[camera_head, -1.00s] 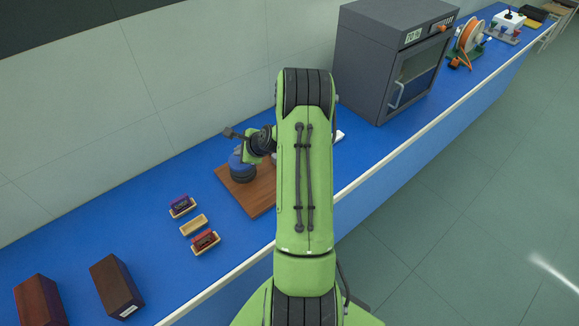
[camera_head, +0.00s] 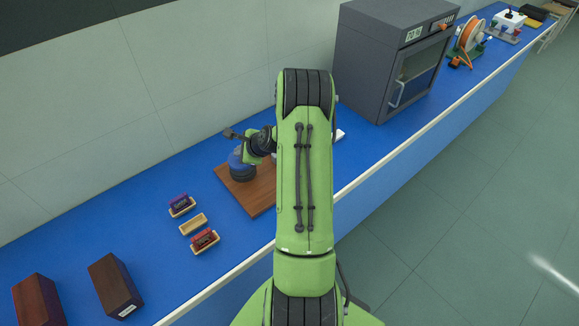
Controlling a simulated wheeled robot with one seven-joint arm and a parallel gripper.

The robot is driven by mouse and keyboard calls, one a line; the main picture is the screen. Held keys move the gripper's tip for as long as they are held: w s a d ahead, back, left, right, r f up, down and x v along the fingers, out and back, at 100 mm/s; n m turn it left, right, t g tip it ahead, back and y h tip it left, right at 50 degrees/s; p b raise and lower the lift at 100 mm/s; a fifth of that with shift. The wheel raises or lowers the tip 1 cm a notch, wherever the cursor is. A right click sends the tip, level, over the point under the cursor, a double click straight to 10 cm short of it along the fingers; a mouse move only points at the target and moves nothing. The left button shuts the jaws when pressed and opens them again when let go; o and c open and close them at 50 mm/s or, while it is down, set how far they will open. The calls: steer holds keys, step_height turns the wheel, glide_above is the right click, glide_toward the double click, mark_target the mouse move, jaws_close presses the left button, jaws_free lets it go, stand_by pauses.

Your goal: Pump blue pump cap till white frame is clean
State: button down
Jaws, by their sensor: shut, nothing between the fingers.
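A blue pump bottle (camera_head: 238,168) with a dark base stands upright on a brown wooden board (camera_head: 257,195) on the blue bench. My gripper (camera_head: 245,156) is directly over the top of the bottle. The gripper is shut and empty. Its fingertips are small and partly hidden, and I cannot tell whether they touch the cap. The cap itself is mostly hidden by the gripper. A small white piece (camera_head: 340,135) shows just right of my arm, possibly part of the white frame. The rest of it is hidden behind the arm.
Small trays (camera_head: 193,224) with purple and red items lie left of the board. Two dark brown boxes (camera_head: 115,285) stand at the front left. A grey oven-like machine (camera_head: 392,60) stands at right, with an orange spool (camera_head: 470,35) beyond. The wall runs close behind.

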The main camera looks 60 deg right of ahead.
steer(key=shift+f+b, duration=0.45)
steer(key=shift+f, duration=0.25)
stand_by(0.6)
steer(key=shift+r, duration=0.1)
steer(key=shift+r+p, duration=0.85)
steer(key=shift+r, duration=0.15)
step_height(320, 180, up, 6)
steer(key=p, duration=0.4)
stand_by(0.4)
